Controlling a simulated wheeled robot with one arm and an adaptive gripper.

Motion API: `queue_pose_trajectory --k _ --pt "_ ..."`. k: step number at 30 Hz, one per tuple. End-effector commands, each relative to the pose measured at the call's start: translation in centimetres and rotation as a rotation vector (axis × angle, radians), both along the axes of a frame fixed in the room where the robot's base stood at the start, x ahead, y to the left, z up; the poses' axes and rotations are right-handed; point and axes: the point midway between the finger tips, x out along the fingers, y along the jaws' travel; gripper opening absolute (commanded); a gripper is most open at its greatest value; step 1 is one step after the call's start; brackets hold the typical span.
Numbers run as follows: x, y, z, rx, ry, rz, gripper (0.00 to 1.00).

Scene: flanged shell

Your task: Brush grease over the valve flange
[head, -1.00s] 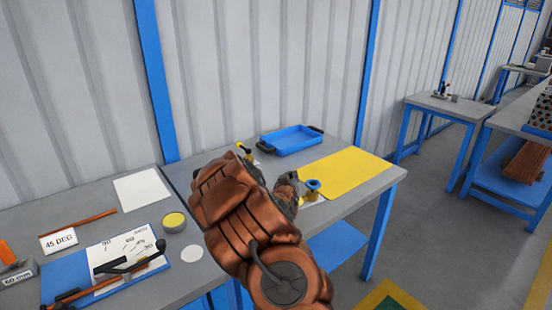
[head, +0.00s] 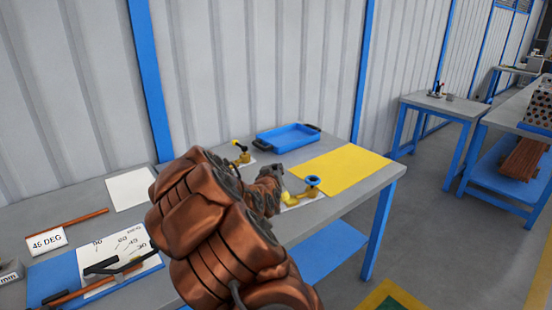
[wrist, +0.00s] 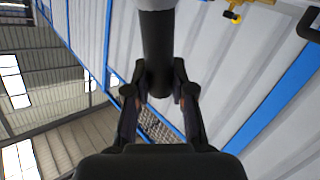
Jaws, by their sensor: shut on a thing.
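A brass valve with a blue handwheel (head: 312,181) stands on a white sheet at the right part of the bench. My gripper (head: 270,182) is just left of it in the head view, with copper-coloured arm covers in front. In the wrist view my gripper (wrist: 160,92) is shut on a thick dark cylinder, seemingly the brush handle (wrist: 158,40). A pale yellow patch lies between gripper and valve; I cannot tell whether it is bristles or flange, or whether they touch. The grease tin is hidden now.
A second brass valve with a black-tipped lever (head: 240,150) stands behind my arm. A blue tray (head: 287,137) and a yellow mat (head: 345,168) lie on the bench. A 45 DEG sign (head: 47,241) and an angle chart (head: 122,250) are at left.

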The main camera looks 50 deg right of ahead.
Motion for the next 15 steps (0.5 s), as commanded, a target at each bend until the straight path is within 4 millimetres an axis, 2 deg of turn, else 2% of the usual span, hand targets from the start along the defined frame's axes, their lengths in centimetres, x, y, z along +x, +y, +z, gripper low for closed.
queue_pose_trajectory --k 15 --pt "0.8 0.7 4.6 0.000 0.001 0.016 0.00"
